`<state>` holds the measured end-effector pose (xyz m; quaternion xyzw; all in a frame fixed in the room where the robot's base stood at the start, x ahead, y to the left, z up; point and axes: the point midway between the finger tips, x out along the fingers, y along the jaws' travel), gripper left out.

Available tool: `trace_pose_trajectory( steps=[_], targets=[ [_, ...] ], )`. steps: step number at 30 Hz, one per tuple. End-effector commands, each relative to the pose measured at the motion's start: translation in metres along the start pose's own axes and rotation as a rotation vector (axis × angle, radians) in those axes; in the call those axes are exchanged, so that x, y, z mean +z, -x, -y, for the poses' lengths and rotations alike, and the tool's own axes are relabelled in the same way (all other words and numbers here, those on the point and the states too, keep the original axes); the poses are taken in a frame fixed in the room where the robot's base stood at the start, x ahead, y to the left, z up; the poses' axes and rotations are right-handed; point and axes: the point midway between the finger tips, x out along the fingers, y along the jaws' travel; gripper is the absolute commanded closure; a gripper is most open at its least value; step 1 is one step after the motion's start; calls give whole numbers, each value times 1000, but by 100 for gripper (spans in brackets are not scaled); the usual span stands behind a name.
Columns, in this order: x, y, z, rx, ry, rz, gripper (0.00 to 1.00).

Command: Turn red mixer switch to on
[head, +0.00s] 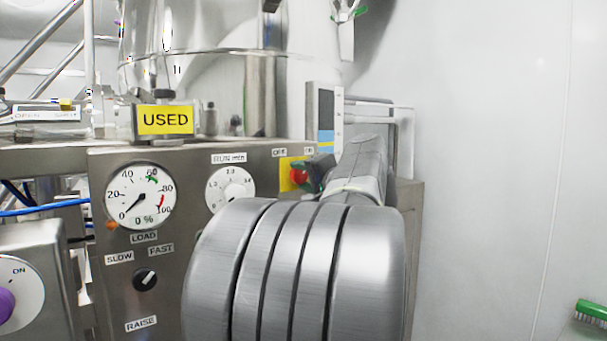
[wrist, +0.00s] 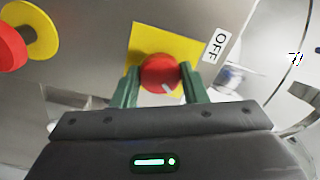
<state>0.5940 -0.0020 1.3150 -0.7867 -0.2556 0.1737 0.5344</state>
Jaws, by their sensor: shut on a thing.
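The red mixer switch (head: 298,175) sits on a yellow plate (head: 286,172) at the upper right of the steel control panel, below labels that read OFF and, less clearly, ON. In the wrist view the red knob (wrist: 160,73) has a pale pointer mark at its lower right, and the OFF label (wrist: 216,45) is at the upper right. My gripper (wrist: 160,80) has its two green fingers on both sides of the knob, shut on it. In the head view my arm hides much of the gripper (head: 308,178) and the panel below the switch.
A yellow USED sign (head: 165,119) stands above. In the wrist view another red knob (wrist: 10,47) on yellow is at the left. A white wall (head: 490,150) is at the right.

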Motion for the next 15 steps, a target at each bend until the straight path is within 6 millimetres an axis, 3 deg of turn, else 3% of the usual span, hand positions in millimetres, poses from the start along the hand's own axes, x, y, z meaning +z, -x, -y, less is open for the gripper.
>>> trace_pose_trajectory(
  steps=[15],
  targets=[
    [0, 0, -1, 1, -81, 0, 83]
  ],
)
